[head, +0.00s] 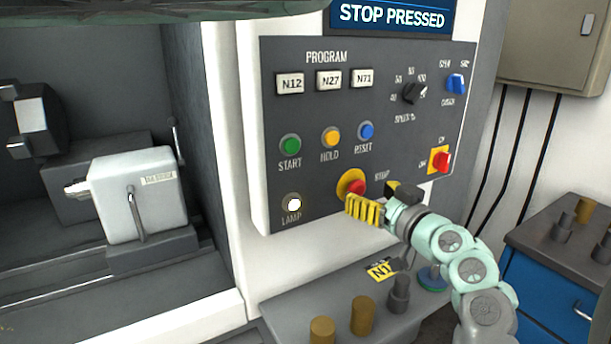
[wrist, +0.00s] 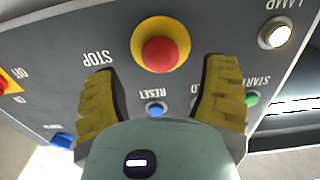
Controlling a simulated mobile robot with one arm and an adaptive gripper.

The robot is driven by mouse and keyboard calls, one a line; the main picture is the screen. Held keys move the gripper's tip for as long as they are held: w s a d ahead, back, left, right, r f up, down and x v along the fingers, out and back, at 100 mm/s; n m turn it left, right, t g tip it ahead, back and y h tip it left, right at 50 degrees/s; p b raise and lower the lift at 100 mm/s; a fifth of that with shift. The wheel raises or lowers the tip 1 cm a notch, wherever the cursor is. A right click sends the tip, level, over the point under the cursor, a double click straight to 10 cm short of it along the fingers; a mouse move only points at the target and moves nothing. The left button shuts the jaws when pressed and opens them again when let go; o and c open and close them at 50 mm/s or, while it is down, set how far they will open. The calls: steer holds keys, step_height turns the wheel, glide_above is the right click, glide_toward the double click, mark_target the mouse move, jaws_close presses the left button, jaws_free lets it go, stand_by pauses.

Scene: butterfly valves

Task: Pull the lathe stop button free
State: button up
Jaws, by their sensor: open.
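The stop button is a red mushroom head (head: 355,187) on a yellow round collar, low on the grey control panel. In the wrist view the red head (wrist: 160,54) shows whole, ahead of and between my fingers. My gripper (head: 372,211) is open, with yellow ribbed fingers, just in front of and slightly below right of the button in the head view. In the wrist view my gripper (wrist: 160,88) has one finger on each side, empty. I see no contact with the button. The display (head: 392,16) above the panel reads STOP PRESSED.
Start (head: 290,145), hold (head: 331,137) and reset (head: 366,131) buttons sit above the stop button. The lit lamp (head: 294,205) is to its left, and a red rotary switch (head: 440,160) is to its upper right. A grey ledge (head: 290,312) with tool holders lies below.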

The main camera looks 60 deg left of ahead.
mark_target(359, 189)
steer(key=shift+a+p, duration=0.45)
steer(key=shift+a, duration=1.7)
steer(key=shift+o, duration=0.2)
